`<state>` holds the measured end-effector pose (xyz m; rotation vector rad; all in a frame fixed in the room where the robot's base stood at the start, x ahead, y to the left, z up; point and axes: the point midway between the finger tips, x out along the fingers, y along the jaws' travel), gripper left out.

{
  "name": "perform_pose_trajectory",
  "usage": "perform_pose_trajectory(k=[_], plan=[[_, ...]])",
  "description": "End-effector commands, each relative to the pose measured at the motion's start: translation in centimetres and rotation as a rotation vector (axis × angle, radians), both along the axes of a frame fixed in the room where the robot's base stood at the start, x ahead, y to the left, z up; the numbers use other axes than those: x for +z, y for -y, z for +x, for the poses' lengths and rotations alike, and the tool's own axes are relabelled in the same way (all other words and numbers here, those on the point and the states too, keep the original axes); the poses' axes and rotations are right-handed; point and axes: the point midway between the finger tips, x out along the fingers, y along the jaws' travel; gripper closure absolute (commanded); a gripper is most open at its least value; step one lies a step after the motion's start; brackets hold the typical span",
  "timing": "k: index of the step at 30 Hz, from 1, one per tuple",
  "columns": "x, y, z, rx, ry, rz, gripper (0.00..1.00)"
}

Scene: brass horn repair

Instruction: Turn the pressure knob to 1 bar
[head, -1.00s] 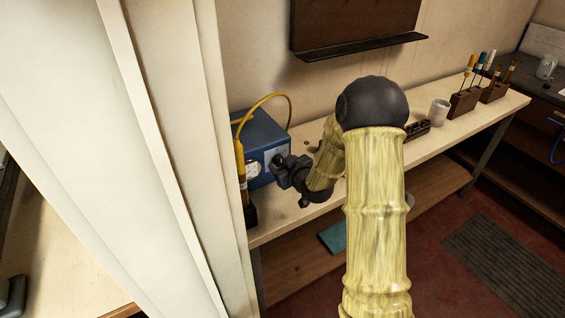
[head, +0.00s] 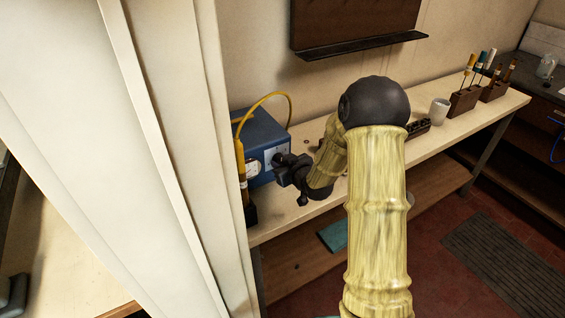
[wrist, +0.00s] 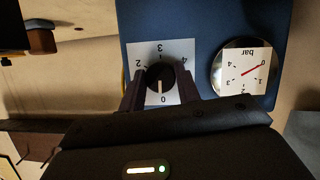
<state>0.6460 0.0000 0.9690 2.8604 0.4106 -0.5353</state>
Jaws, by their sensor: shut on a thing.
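The pressure knob (wrist: 154,73) is black with a white pointer line and sits on a white scale plate (wrist: 181,49) on a blue box (head: 261,131). The wrist view is upside down. The pointer line points down in that picture, toward the 0; the 1 mark is hidden, apparently behind the left finger. My gripper (wrist: 160,88) is shut on the knob, one dark finger on each side. The round bar gauge (wrist: 235,73) is right of the knob in the wrist view. Its red needle lies near the 0. My gripper (head: 278,163) reaches the box front in the head view.
A yellow hose (head: 265,95) arches over the box. A pale cabinet edge or panel (head: 170,150) stands close on the left. The bench (head: 440,142) holds a white cup (head: 440,112) and tool blocks (head: 464,102) farther right. A dark shelf (head: 360,45) hangs above.

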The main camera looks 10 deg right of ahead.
Motion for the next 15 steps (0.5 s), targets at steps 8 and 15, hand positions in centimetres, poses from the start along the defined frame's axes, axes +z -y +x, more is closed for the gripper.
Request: perform_pose_trajectory(k=[8, 15], plan=[[0.19, 0.21, 0.02, -0.002, -0.048, 0.149, 0.9], [0.29, 0.38, 0.04, -0.004, -0.113, 0.347, 0.9]])
